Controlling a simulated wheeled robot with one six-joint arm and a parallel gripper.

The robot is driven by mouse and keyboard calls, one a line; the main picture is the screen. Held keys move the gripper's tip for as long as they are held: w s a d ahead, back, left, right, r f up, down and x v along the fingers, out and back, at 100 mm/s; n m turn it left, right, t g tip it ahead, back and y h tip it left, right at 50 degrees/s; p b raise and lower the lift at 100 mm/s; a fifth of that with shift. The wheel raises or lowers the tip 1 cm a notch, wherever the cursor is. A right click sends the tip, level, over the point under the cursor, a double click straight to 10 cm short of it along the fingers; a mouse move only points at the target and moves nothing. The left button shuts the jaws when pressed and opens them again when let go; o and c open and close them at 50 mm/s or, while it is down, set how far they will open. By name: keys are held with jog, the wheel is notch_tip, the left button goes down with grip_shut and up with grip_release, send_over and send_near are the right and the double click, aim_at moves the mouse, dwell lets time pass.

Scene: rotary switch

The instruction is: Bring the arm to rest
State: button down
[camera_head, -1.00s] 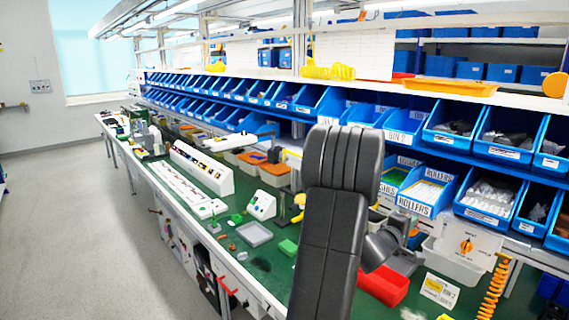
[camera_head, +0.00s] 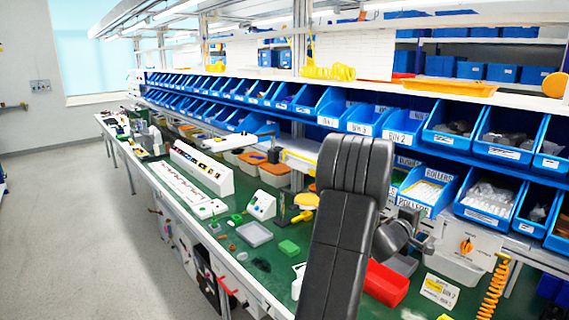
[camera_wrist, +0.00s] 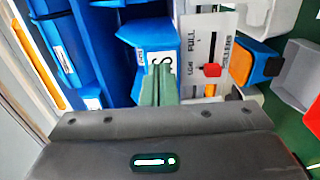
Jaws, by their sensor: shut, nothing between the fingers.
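My arm rises through the middle of the head view, bent at the top, with the dark wrist to its right. My gripper (camera_head: 426,246) is small there and partly hidden by the wrist. In the wrist view the fingers (camera_wrist: 160,86) are together, with nothing seen between them.
Labelled blue bins (camera_head: 421,190) line the shelves behind the arm. A red bin (camera_head: 386,284) stands on the green bench (camera_head: 215,262) below the wrist. An orange coiled hose (camera_head: 494,290) hangs at the right. Open floor (camera_head: 70,240) lies to the left.

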jog(key=shift+x, duration=0.9)
jog(key=shift+a, duration=0.1)
